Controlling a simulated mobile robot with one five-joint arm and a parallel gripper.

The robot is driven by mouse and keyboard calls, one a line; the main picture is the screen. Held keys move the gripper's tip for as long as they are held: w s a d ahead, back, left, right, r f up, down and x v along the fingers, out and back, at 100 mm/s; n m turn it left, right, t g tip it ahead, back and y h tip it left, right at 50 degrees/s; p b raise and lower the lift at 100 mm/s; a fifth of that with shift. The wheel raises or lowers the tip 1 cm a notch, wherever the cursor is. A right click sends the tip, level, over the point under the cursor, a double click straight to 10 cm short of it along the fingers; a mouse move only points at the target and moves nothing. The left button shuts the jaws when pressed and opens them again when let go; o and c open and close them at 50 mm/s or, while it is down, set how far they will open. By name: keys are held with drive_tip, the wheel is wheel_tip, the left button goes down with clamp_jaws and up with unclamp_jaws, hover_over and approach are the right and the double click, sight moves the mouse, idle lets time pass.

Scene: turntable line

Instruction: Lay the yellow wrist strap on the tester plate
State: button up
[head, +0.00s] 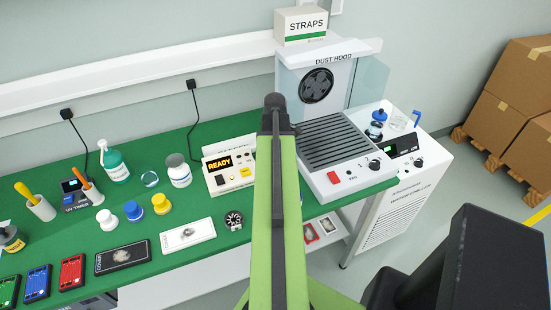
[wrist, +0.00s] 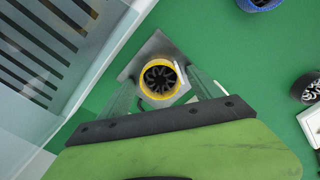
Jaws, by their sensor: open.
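The yellow wrist strap (wrist: 158,95), a yellow ring around a dark spoked centre, is in the wrist view. It appears to lie on a grey square metal plate (wrist: 150,48), which I take for the tester plate. My gripper (wrist: 163,78) is open, with its clear fingers on either side of the strap. Whether either finger touches it, I cannot tell. In the head view my green arm hides the gripper, the strap and the plate.
The slotted dust hood bench (head: 340,145) stands right of my arm; its slots (wrist: 45,45) fill the wrist view's left. A blue ring (wrist: 260,4) and a black round item (wrist: 306,88) lie on the green mat. A READY box (head: 230,168) stands left of my arm.

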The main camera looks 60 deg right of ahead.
wheel_tip(320, 180, up, 12)
drive_tip(key=p, duration=1.2)
drive_tip(key=shift+r, duration=0.15)
drive_tip(key=w+a+m, duration=0.1)
drive_tip(key=w+a, duration=1.5)
drive_tip(key=a, duration=0.4)
drive_tip(key=w+a+m, duration=0.1)
drive_tip(key=w+a, duration=0.2)
drive_tip(key=a, duration=1.2)
drive_tip(key=w+a+m, duration=0.2)
drive_tip(key=w+a, duration=0.1)
drive_tip(key=a, duration=1.2)
